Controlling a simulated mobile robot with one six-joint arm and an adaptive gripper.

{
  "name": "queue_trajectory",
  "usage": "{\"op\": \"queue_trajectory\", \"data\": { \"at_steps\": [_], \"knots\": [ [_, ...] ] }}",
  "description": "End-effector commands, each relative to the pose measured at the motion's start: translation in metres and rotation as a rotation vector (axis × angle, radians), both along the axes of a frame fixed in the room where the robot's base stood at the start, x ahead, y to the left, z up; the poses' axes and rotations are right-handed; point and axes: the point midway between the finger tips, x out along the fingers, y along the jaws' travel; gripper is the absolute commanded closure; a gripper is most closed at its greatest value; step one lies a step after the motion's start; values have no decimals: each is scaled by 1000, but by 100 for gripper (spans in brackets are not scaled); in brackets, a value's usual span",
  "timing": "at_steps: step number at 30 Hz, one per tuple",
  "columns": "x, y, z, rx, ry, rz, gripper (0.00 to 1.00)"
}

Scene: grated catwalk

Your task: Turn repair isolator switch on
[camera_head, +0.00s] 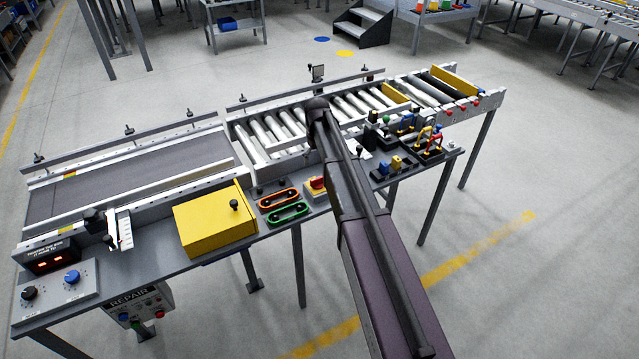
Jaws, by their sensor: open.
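A panel (140,303) lettered "REPAIR" hangs under the front left edge of the bench. It carries several small coloured controls, and their positions are too small to read. A red switch handle (318,183) on a yellow and grey base stands on the bench, just left of my arm. It looks like an isolator switch; I see no readable label on it, and its on or off position is unclear. My arm crosses the middle of the picture, from the bottom up over the bench. My gripper cannot be made out.
A yellow box (215,220), green handle (289,214) and orange handle (278,199) sit on the bench. A control box (55,288) with two knobs is at left. Padlocks (428,138) stand at right. Rollers (270,138) run behind. Floor in front is clear.

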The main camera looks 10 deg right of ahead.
Motion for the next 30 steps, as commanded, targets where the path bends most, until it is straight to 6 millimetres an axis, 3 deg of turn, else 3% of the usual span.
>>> {"op": "queue_trajectory", "data": {
  "at_steps": [30],
  "knots": [
    [0, 1, -81, 0, 0, 2, 0]
  ]
}}
